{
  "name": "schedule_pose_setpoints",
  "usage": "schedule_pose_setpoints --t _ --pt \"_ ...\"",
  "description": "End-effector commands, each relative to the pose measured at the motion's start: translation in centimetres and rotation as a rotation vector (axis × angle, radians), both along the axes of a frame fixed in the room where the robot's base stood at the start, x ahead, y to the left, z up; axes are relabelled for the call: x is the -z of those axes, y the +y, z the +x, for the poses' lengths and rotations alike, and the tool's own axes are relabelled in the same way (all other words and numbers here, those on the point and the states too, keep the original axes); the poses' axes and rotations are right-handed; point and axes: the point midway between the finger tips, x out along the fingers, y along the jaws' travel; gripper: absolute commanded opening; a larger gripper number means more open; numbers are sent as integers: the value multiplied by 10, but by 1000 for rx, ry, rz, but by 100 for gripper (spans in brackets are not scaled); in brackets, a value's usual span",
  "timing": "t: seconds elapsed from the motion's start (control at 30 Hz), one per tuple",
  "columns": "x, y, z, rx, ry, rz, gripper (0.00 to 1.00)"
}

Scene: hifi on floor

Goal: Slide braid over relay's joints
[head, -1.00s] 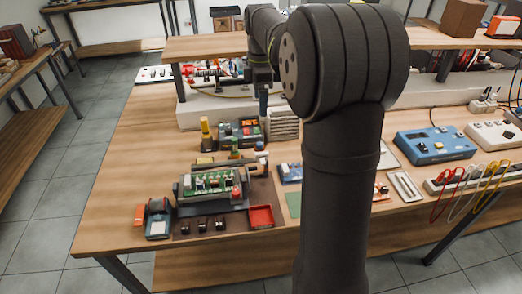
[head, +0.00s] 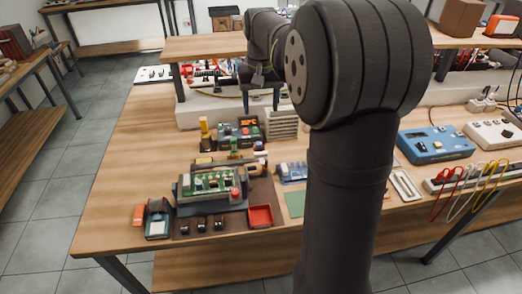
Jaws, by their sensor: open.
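A green circuit board (head: 207,182) with several parts on it, one of them red (head: 235,193), sits in a dark holder (head: 185,204) on the front left of the bench. I cannot tell which part is the relay, and its joints are too small to see. I cannot pick out the braid with certainty. My gripper (head: 262,100) is open, with its fingers apart and pointing down. It appears in the picture above and right of the board, by the raised shelf. I see nothing between its fingers.
A red tray (head: 260,216) lies right of the holder, and several small dark pieces (head: 202,225) lie in front. A yellow-topped bottle (head: 204,127), a dark instrument (head: 238,133) and a grey ribbed block (head: 282,125) stand behind. My arm hides the bench's middle.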

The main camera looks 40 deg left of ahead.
Motion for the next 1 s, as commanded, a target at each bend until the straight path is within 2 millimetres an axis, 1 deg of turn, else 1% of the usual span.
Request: schedule_pose_setpoints --t 0.07,0.17,0.27,0.7,0.9,1.0 --pt "4 0 0 13 1 -1 62" --pt "15 0 0 15 2 -2 62" --pt "32 -1 -1 14 4 -4 62" --pt "128 -1 -1 12 3 -4 62" --pt "160 0 0 12 3 -3 62" --pt "168 0 0 12 1 -1 62"
